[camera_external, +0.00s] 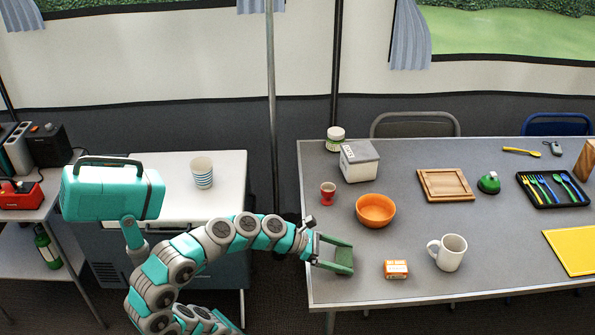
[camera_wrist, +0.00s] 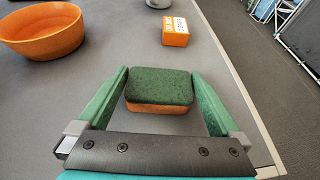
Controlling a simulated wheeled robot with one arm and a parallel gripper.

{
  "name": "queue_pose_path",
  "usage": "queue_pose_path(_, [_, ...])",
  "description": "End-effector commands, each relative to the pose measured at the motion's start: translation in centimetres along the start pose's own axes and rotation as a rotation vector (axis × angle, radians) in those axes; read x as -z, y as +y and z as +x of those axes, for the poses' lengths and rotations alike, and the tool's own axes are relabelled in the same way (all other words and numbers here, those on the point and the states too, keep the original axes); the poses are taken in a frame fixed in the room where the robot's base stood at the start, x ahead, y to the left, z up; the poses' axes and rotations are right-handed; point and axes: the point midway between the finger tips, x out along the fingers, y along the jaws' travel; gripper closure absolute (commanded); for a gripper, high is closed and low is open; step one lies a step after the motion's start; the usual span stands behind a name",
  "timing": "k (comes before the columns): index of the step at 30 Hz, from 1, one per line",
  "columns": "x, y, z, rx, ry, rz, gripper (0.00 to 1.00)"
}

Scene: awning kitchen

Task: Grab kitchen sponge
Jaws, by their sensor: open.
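The kitchen sponge (camera_wrist: 160,84) has a dark green top and an orange lower layer. In the wrist view it lies on the grey table between the two green fingers of my gripper (camera_wrist: 160,75). The fingers are open, with narrow gaps at both sides of the sponge. In the external view my gripper (camera_external: 338,256) is low over the table's left front corner. The sponge (camera_external: 344,256) shows there as a dark green patch between the fingers, partly hidden by them.
An orange bowl (camera_external: 376,210), an orange-and-white box (camera_external: 396,269) and a white mug (camera_external: 449,253) stand nearby on the table (camera_external: 440,205). The table's left and front edges are close to my gripper.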

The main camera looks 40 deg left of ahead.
Motion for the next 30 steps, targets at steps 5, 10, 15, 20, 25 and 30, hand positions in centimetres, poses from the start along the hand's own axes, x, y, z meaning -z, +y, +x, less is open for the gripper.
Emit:
queue_pose_path(5, [-0.01,0.0,0.08,0.0,0.0,0.0,0.0])
queue_pose_path(10, [0.0,0.0,0.08,0.0,0.0,0.0,0.08])
queue_pose_path(15, [0.0,0.0,0.08,0.0,0.0,0.0,0.27])
queue_pose_path(20, [0.0,0.0,0.08,0.0,0.0,0.0,0.45])
queue_pose_path(25, [0.0,-0.01,0.08,0.0,0.0,0.0,0.59])
queue_pose_path(30, [-0.03,0.0,0.06,0.0,0.0,0.0,0.59])
